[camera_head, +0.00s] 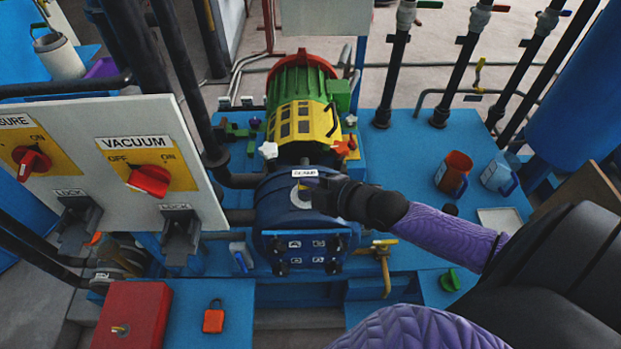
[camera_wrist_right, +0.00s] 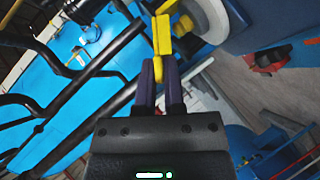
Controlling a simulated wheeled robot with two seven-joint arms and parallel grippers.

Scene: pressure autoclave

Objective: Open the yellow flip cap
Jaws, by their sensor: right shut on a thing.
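My right gripper (camera_head: 318,191) reaches in from the right over the blue cylindrical body (camera_head: 276,207) of the machine, beside a pale round disc and a small white label. In the right wrist view its two purple fingers (camera_wrist_right: 160,75) are shut on a narrow yellow piece, which I take as the yellow flip cap (camera_wrist_right: 162,35). More yellow (camera_wrist_right: 189,45) lies just right of it, beside the pale grey disc (camera_wrist_right: 208,16). The head view largely hides the cap behind the gripper. How far the cap is tilted cannot be told. My left gripper is not in view.
A panel (camera_head: 110,195) with red knobs stands at left. Behind the cylinder is a machine with a yellow cover (camera_head: 301,123) and green-red top. Orange (camera_head: 452,172) and pale blue (camera_head: 499,174) mugs stand right. A red box (camera_head: 132,315) and padlock (camera_head: 213,318) sit front left.

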